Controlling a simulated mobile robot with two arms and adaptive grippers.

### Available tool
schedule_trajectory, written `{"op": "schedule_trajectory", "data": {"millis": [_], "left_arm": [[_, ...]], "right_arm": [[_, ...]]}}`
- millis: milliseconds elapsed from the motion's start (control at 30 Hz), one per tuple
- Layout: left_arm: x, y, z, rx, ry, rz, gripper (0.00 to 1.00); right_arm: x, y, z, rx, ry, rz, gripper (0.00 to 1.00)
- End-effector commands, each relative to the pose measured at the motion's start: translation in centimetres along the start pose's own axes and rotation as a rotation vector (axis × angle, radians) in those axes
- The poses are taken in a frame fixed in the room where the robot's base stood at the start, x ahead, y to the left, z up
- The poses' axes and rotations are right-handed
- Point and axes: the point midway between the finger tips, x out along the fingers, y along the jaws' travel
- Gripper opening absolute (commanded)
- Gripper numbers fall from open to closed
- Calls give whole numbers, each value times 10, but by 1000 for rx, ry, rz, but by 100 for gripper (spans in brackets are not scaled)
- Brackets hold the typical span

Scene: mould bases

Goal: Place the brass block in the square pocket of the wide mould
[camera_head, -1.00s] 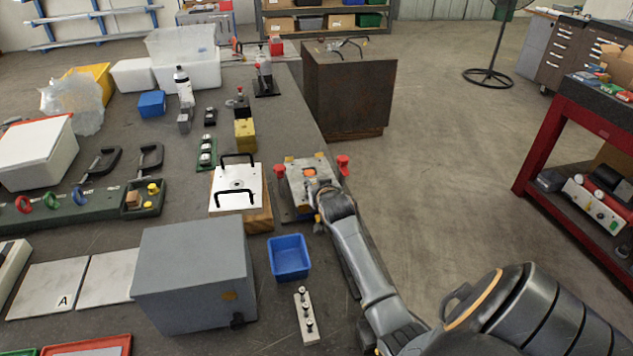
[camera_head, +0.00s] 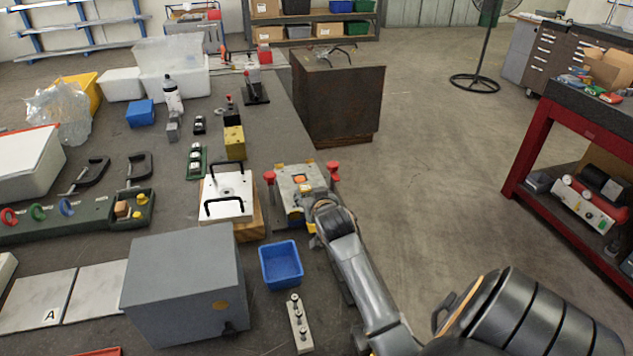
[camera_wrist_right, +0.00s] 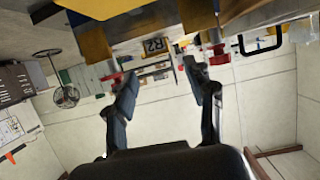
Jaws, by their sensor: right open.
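The wide mould seems to be the metal base with red knobs (camera_head: 285,207) at the table's right edge; yellow pieces sit at its corners. A small orange-tan square (camera_head: 300,179) shows on its top; I cannot tell whether it is the brass block or part of the mould. My right gripper (camera_head: 311,193) is at the mould's near right side, partly hidden by its wrist. In the right wrist view its fingers (camera_wrist_right: 165,92) are apart with nothing held between them. The mould's underlying edge and yellow parts (camera_wrist_right: 95,45) fill the top there. My left gripper is not in view.
A white plate with black handles (camera_head: 228,190) on a wooden base stands left of the mould. A blue bin (camera_head: 281,265), a grey box (camera_head: 185,285) and a pegged strip (camera_head: 299,323) are nearer. A yellow block (camera_head: 234,142) stands behind. Open floor lies right.

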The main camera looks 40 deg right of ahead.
Motion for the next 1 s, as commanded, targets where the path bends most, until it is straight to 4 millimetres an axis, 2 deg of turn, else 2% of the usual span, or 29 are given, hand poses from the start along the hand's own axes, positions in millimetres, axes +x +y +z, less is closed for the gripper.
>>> {"op": "schedule_trajectory", "data": {"millis": [200, 400, 600, 1000], "left_arm": [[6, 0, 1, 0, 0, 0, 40], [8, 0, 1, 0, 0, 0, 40], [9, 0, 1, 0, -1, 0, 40], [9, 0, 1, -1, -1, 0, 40]], "right_arm": [[-39, 0, 1, 0, 1, 0, 54], [-60, 0, 0, 0, 1, 1, 54], [-67, 0, 0, 0, -1, 1, 54], [-67, 0, 0, 0, 0, 1, 54]]}}
